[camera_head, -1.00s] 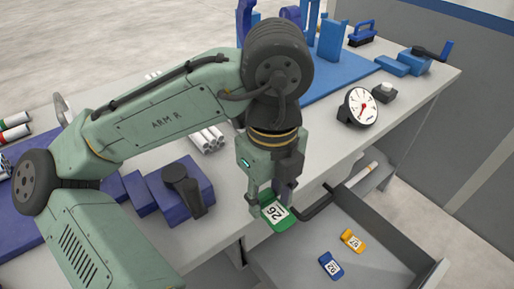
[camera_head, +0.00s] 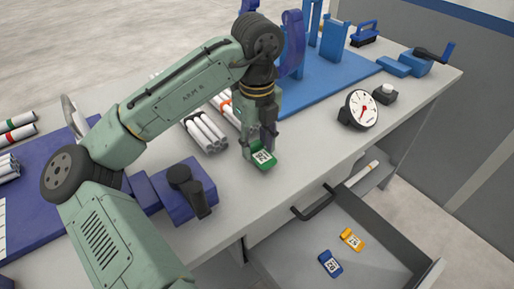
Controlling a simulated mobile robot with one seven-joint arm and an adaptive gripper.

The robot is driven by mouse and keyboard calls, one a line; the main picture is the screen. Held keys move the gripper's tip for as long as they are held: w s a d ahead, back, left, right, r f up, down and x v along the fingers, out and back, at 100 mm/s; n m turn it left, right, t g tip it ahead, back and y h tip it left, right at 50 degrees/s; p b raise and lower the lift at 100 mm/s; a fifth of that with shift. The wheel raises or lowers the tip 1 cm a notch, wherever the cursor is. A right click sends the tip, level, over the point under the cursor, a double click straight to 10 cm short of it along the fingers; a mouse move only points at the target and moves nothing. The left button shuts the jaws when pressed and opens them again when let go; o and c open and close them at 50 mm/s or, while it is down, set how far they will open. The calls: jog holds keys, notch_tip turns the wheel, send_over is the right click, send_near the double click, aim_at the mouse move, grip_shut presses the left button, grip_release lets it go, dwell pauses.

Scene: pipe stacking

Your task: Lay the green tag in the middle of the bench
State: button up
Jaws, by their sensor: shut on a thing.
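The green tag (camera_head: 263,160) has a white label with a number on it. My gripper (camera_head: 258,150) is shut on the tag and points down over the middle part of the grey bench (camera_head: 308,148). The tag is tilted toward the camera. I cannot tell whether its lower edge touches the bench top. The fingers partly cover the tag's upper end.
White pipes (camera_head: 205,132) lie in a stack just left of my gripper. A blue clamp block (camera_head: 188,190) stands to the front left, a dial gauge (camera_head: 358,110) to the right. An open drawer (camera_head: 290,258) below holds a blue tag (camera_head: 330,264) and a yellow tag (camera_head: 351,239).

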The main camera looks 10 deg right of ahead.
aim_at(257, 152)
jog(key=shift+f, duration=1.15)
jog(key=shift+f, duration=0.2)
jog(key=o, duration=0.9)
notch_tip(257, 152, up, 12)
jog(key=shift+r, duration=0.25)
